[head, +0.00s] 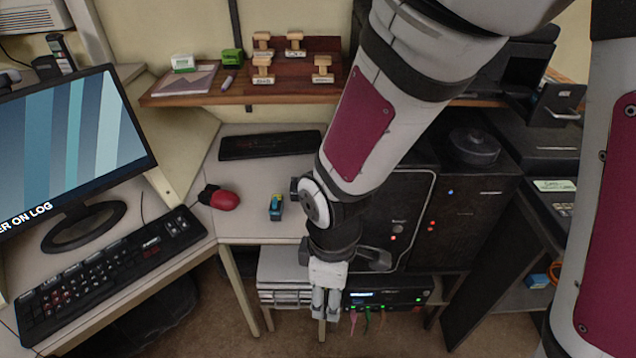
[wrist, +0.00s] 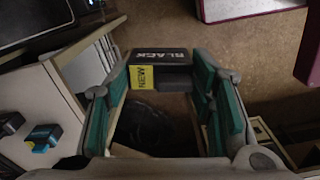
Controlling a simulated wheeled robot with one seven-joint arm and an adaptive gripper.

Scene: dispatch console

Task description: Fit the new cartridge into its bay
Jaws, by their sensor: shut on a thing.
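The new cartridge (wrist: 172,57) is a dark box with a yellow "NEW" label and the word "BLACK", seen in the wrist view. My gripper (wrist: 160,80) is shut on it, with a teal pad against each side. In the head view my gripper (head: 325,305) hangs in front of the desk's right end, pointing down; the cartridge cannot be made out there. A dark machine (head: 455,215) with a silver-outlined front panel stands to the right, partly behind my arm. I cannot tell where the bay is.
A small blue-and-yellow block (head: 276,207) and a red mouse (head: 223,198) are on the desk. A black box with cables (head: 388,298) and a pale drawer unit (head: 285,275) are low behind my gripper. A wooden shelf with stamps (head: 264,68) is above. Floor shows in front.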

